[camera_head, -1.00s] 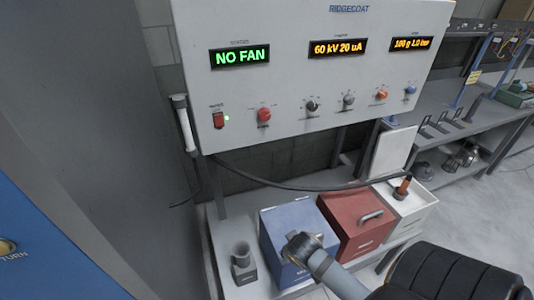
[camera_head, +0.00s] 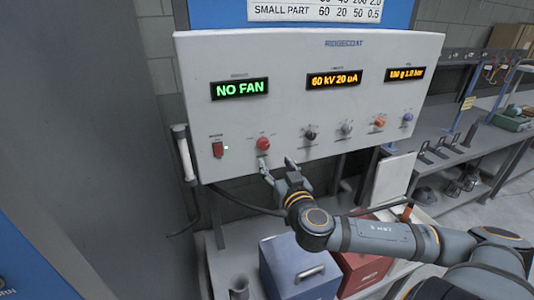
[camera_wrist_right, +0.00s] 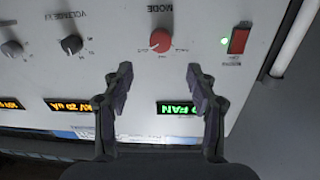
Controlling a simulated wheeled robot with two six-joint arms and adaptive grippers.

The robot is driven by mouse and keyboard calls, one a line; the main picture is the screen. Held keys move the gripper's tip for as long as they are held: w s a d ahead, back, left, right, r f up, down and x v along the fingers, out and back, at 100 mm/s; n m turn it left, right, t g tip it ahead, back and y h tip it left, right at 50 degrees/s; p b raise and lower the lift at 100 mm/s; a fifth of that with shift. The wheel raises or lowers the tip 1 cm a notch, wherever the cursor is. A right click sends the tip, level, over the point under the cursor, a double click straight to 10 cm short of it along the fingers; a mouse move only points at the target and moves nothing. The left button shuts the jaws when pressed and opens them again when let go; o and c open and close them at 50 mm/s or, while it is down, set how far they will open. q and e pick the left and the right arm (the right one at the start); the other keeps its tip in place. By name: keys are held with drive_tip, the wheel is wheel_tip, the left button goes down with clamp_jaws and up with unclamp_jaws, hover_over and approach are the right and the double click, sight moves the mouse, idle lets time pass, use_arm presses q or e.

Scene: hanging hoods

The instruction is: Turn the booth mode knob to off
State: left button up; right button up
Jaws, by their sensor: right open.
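The red mode knob (camera_head: 263,144) sits on the lower left of the white control panel (camera_head: 300,115), right of the red power switch (camera_head: 218,149). My right gripper (camera_head: 278,165) is open and empty just below the knob, its fingers pointing up at the panel. In the right wrist view, which is upside down, the red knob (camera_wrist_right: 161,40) lies beyond and between the two open fingers (camera_wrist_right: 158,82), apart from them, under the label MODE. The green display (camera_head: 240,89) reads NO FAN. My left gripper does not show.
More knobs, black (camera_head: 310,135), grey (camera_head: 346,129), orange (camera_head: 379,123) and blue (camera_head: 407,117), line the panel to the right. Blue (camera_head: 298,272) and red (camera_head: 362,272) boxes stand below. A white tube (camera_head: 183,152) hangs at the panel's left edge.

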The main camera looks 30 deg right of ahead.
sight(265, 146)
drive_tip(key=x, duration=0.8)
drive_tip(key=shift+r+b, duration=0.1)
drive_tip(key=shift+b, duration=0.3)
drive_tip(key=shift+w+d, duration=0.15)
drive_tip(key=shift+w, duration=0.4)
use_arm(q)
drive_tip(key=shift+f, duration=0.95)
use_arm(e)
drive_tip(key=c, duration=1.2)
